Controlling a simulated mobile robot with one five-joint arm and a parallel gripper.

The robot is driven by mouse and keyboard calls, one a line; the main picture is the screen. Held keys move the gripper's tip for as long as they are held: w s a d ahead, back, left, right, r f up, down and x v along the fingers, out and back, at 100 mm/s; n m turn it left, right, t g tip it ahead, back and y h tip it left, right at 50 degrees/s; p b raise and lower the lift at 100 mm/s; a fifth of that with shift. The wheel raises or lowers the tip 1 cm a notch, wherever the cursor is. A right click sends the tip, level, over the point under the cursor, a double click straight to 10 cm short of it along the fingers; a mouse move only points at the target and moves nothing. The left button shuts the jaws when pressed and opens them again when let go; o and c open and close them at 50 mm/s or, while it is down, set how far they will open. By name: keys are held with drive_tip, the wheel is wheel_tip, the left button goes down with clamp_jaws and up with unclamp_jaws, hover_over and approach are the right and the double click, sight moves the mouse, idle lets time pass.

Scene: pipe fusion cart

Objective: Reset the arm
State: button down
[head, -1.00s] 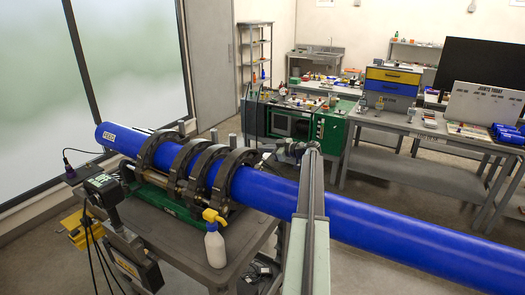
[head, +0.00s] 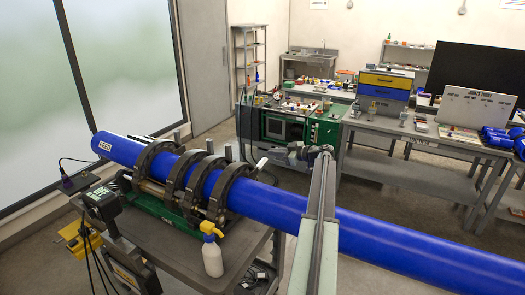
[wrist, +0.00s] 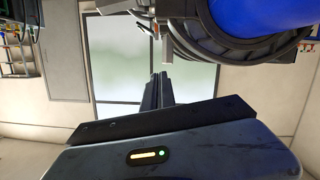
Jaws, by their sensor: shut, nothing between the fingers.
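My arm reaches forward from the bottom of the head view, over the blue pipe (head: 410,235), and bends left at its far end. My gripper (head: 263,162) is small there, just beyond the pipe and right of the black clamp rings (head: 232,190). In the wrist view the fingers of my gripper (wrist: 162,90) are together with nothing between them, pointing toward the window. The pipe (wrist: 255,12) and a dark clamp ring (wrist: 225,45) are close at upper right, apart from the fingertips.
The fusion machine stands on a grey cart (head: 185,262) with a spray bottle (head: 212,256) at its front edge. The long pipe runs off to the right. Behind are a green cabinet (head: 322,132) and workbenches (head: 420,130). Open floor lies between pipe and benches.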

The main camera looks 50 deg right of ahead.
drive_tip(key=shift+v, duration=1.05)
